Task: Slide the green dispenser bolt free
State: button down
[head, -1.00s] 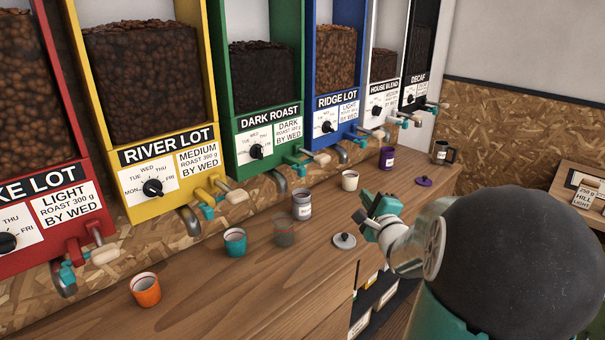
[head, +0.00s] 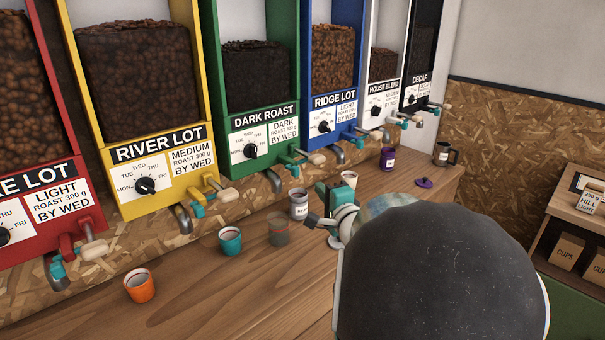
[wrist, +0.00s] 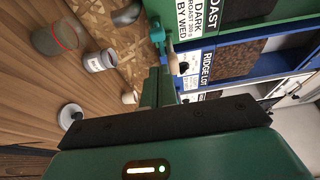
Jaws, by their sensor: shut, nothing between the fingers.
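The green DARK ROAST dispenser (head: 264,135) stands in the middle of the row in the head view. Its green bolt (head: 299,157) sticks out at the lower front and ends in a pale wooden knob (head: 317,158). A teal part (head: 287,166) sits beside it. In the wrist view the dispenser's label (wrist: 204,20) is at the top, with a teal part (wrist: 158,34) and a pale knob (wrist: 173,66) just beyond my fingertips. My gripper (wrist: 160,72) is shut and empty. In the head view it is over the counter, below and right of the bolt, apart from it.
Yellow (head: 160,170), blue (head: 333,120) and other dispensers flank the green one. On the counter (head: 200,290) stand an orange cup (head: 140,287), a teal cup (head: 230,241), a clear glass (head: 279,230) and a grey jar (head: 298,205).

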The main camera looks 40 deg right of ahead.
jog(key=shift+d, duration=0.1)
send_near(287, 169)
jog(key=w+d, duration=0.4)
jog(key=d, duration=0.1)
jog(key=shift+w+d+r, duration=0.1)
jog(key=shift+d, duration=0.15)
jog(key=a, duration=0.4)
dwell(0.4)
jog(key=shift+a, duration=0.2)
